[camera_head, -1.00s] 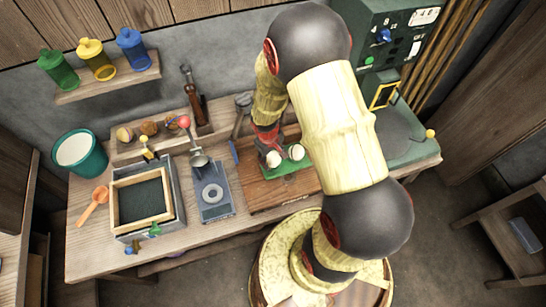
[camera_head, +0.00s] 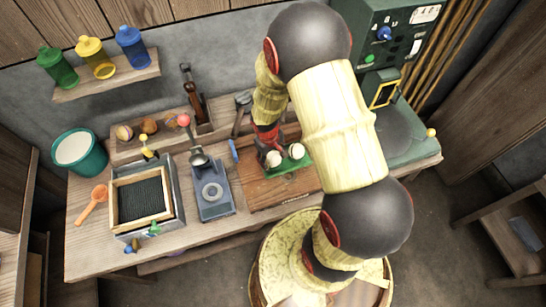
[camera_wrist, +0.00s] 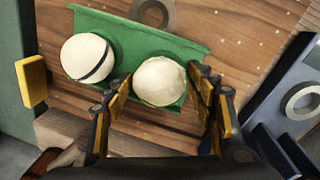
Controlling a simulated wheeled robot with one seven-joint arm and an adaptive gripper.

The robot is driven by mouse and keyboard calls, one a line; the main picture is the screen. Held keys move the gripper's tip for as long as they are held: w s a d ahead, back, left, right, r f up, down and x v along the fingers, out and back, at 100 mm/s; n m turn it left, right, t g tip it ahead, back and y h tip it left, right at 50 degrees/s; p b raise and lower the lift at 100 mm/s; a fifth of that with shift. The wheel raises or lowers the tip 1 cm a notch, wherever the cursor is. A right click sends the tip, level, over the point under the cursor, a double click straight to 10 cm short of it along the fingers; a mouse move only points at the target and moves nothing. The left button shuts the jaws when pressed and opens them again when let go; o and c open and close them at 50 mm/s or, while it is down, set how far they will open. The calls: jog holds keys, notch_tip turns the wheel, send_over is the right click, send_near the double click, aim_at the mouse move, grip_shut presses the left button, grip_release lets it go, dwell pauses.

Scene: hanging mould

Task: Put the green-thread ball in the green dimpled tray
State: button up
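The green dimpled tray (camera_head: 300,166) lies on the wooden board on the bench, and it fills the upper middle of the wrist view (camera_wrist: 190,48). Two off-white balls sit on it side by side. One ball (camera_wrist: 86,57) has a dark band and stands clear of my fingers. The other ball (camera_wrist: 160,81) looks plain from here and lies between my fingertips, over a dimple. I see no green thread on either visible side. My gripper (camera_wrist: 160,85) points down at the tray with a finger close on each side of the plain ball. Whether the fingers press on it cannot be told.
Further left are a wood-framed box (camera_head: 140,178), an orange scoop (camera_head: 92,204) and a teal bucket (camera_head: 91,163). A rack with brown balls (camera_head: 148,126) stands behind. A green machine (camera_head: 385,40) stands to the right.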

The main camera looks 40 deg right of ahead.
jog(key=shift+o, duration=1.2)
notch_tip(320, 180, up, 12)
jog(key=a, duration=0.1)
jog(key=shift+a, duration=0.2)
jog(key=shift+s, duration=0.1)
jog(key=s+a+r+t, duration=0.1)
jog(key=s+a+r, duration=0.2)
jog(key=r, duration=0.6)
jog(key=s+a+r+t+y, duration=0.1)
jog(key=s+a+r, duration=0.3)
jog(key=r, duration=0.5)
jog(key=s+a+r+m+t, duration=0.1)
jog(key=s+a+r+t, duration=0.2)
jog(key=r, duration=0.6)
jog(key=shift+s+a+r, duration=0.25)
jog(key=shift+s+r, duration=0.05)
jog(key=shift+s, duration=0.75)
